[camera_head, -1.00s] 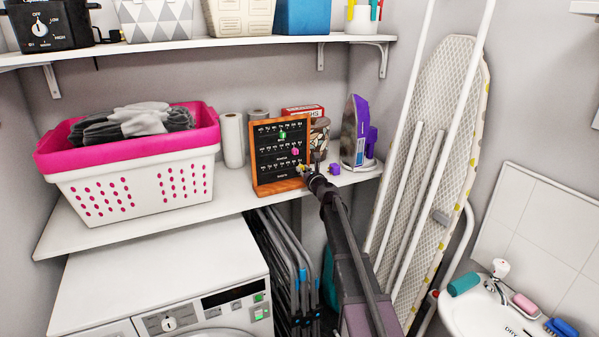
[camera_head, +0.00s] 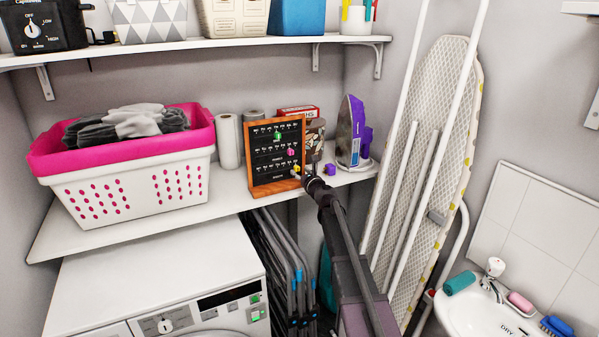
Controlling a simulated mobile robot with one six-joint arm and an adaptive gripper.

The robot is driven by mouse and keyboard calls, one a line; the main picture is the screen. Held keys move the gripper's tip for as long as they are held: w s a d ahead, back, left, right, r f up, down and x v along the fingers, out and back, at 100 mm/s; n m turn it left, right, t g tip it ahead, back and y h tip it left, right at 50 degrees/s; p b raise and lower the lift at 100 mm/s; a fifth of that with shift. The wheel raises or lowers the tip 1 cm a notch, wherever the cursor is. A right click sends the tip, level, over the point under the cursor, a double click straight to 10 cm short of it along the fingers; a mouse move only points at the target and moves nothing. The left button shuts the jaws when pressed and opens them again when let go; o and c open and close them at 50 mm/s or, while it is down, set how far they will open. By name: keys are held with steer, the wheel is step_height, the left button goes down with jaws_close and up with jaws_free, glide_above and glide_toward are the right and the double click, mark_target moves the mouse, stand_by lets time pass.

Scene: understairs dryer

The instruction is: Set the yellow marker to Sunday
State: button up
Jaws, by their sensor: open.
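A wooden-framed black board (camera_head: 251,163) stands upright on the shelf, with rows of small pegs and labels too small to read. A green marker (camera_head: 278,136) is on the upper row and a pink marker (camera_head: 291,152) is lower, on the right. The yellow marker (camera_head: 296,171) is near the board's lower right corner. My gripper (camera_head: 303,175) is open at that corner, right beside the yellow marker. I cannot tell whether the fingers touch the marker or are around it. The gripper partly hides that corner.
A purple iron (camera_head: 352,135) and a small purple block (camera_head: 330,169) stand right of the board. A patterned canister (camera_head: 315,138) is close behind it. A pink-and-white laundry basket (camera_head: 125,185) stands left. An ironing board (camera_head: 440,130) leans at the right. An upper shelf (camera_head: 200,45) hangs above.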

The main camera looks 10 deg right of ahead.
steer(key=v, duration=1)
steer(key=shift+s, duration=0.3)
steer(key=shift+d, duration=0.1)
